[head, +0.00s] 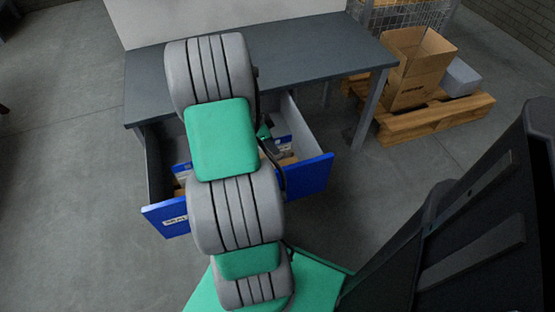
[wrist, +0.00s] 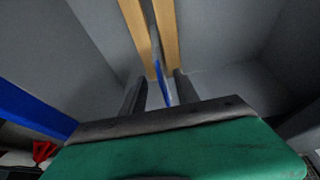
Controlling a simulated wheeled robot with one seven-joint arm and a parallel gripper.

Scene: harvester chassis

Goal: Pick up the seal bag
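In the wrist view my gripper (wrist: 160,90) reaches down into the drawer, its two dark fingers apart. A thin blue upright piece (wrist: 162,84) shows between the fingers, with gaps on both sides. It stands in the narrow slot between two tan strips. I cannot tell for sure whether it is the seal bag, seen edge-on. In the head view my arm hides most of the drawer and the fingers. White-and-blue items (head: 181,171) show in the drawer beside my arm, and another (head: 283,139) lies on its right side.
The open drawer has a blue front (head: 310,177) and grey side walls, close around my gripper. It hangs under a dark grey workbench (head: 310,50). A pallet (head: 440,117) with an open cardboard box (head: 415,68) stands to the right. The floor at left is clear.

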